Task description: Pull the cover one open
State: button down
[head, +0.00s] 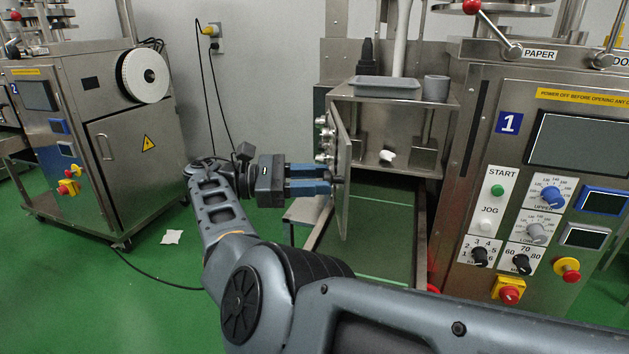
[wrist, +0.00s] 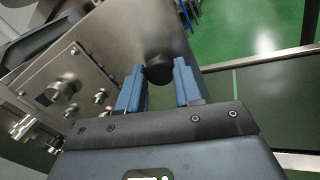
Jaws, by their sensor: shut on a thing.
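Cover one is a steel panel (head: 344,200) on the left side of the open compartment of machine 1. It stands swung out, seen nearly edge-on in the head view, and the compartment front is uncovered. My gripper (head: 331,182) comes from the left, its blue fingers at the panel's outer face. In the wrist view my gripper (wrist: 158,84) has its fingers on either side of a round black knob (wrist: 159,68) on the cover (wrist: 140,35). The fingers are shut on this knob. The knob is mostly hidden by the fingers in the head view.
Inside the compartment is a small white part (head: 387,157). A grey tray (head: 385,88) and a grey cup (head: 436,88) stand on top. Metal fittings (head: 324,140) sit left of the cover. Machine 1's control panel (head: 530,190) is at right; another machine (head: 110,150) is at left.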

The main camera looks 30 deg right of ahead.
jog(key=c, duration=0.8)
grip_release()
jog(key=shift+o, duration=0.2)
notch_tip(320, 180, up, 4)
jog(key=shift+r+p, duration=0.1)
jog(key=shift+p, duration=0.85)
notch_tip(320, 180, up, 7)
jog(key=p, duration=0.5)
send_over(342, 159)
jog(key=s+a+x, duration=0.1)
jog(key=x, duration=0.5)
jog(key=shift+s+d, duration=0.3)
jog(key=shift+d, duration=0.05)
jog(key=shift+c, duration=0.3)
